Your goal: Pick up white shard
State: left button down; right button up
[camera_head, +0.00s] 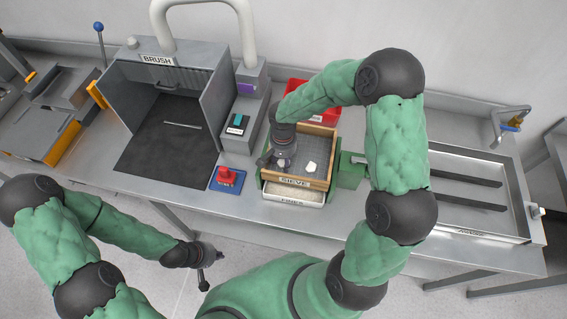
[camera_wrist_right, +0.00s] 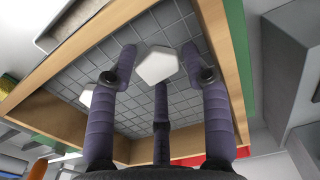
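A wooden-framed sieve (camera_head: 290,181) with a grey mesh floor stands on the bench. A white shard (camera_head: 312,167) lies on its mesh. In the right wrist view, a white angular shard (camera_wrist_right: 157,67) lies between the spread fingers, near their tips. A second white shard (camera_wrist_right: 87,96) lies to the left, partly behind the left finger. My right gripper (camera_head: 277,162) is over the sieve, pointing down, with its fingers open and holding nothing visible. My left gripper (camera_head: 207,272) hangs in front of the bench, far from the sieve; its finger opening is unclear.
A drawer labelled FINES (camera_head: 293,198) sits under the sieve. A red bin (camera_head: 322,114) is behind it. The brush booth (camera_head: 160,75) and a red button (camera_head: 227,174) are to the left. A metal tray (camera_head: 470,222) is to the right. The sieve's wooden walls surround the gripper.

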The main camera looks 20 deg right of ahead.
jog(key=c, duration=0.7)
jog(key=shift+r, duration=0.15)
